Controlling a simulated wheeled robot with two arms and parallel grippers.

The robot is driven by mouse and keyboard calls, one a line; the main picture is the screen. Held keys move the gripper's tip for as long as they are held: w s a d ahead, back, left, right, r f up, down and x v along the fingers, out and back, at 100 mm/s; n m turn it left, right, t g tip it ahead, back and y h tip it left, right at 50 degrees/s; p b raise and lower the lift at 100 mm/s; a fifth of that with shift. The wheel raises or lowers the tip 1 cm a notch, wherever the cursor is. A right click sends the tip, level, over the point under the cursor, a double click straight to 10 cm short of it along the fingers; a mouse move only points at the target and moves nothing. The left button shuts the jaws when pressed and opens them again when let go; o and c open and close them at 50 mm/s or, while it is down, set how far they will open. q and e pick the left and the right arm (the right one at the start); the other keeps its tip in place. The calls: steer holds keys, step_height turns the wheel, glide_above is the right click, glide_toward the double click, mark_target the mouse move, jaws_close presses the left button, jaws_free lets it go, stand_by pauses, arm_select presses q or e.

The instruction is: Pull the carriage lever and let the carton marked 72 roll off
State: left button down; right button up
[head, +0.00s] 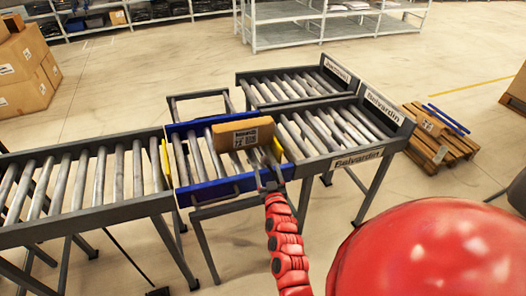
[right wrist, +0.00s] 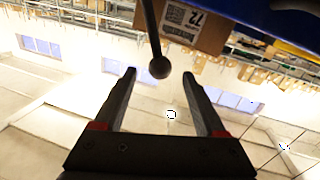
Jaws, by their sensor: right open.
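The carton (head: 240,134) lies on the rollers of the blue-sided carriage (head: 181,128), towards its right end. In the right wrist view the carton (right wrist: 209,38) shows a white label reading 72. The carriage lever (right wrist: 159,66) is a dark rod with a round ball knob in that view. My right gripper (head: 267,178) is at the carriage's front right side. It also shows in the right wrist view (right wrist: 162,75), open, with the knob appearing between its fingertips; contact cannot be told. In the head view the lever is not clear behind the gripper. My left gripper is not in view.
A roller lane marked Belvardin (head: 357,158) adjoins the carriage on the right, with another lane (head: 292,86) behind it. A feed conveyor (head: 88,213) stands left. Yellow strips (head: 165,163) mark the carriage ends. A wooden pallet (head: 431,150) is on the floor right.

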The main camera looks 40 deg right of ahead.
steer(key=x, duration=0.8)
steer(key=shift+w+p, duration=0.1)
steer(key=shift+p, duration=0.3)
jaws_close()
stand_by(1.0)
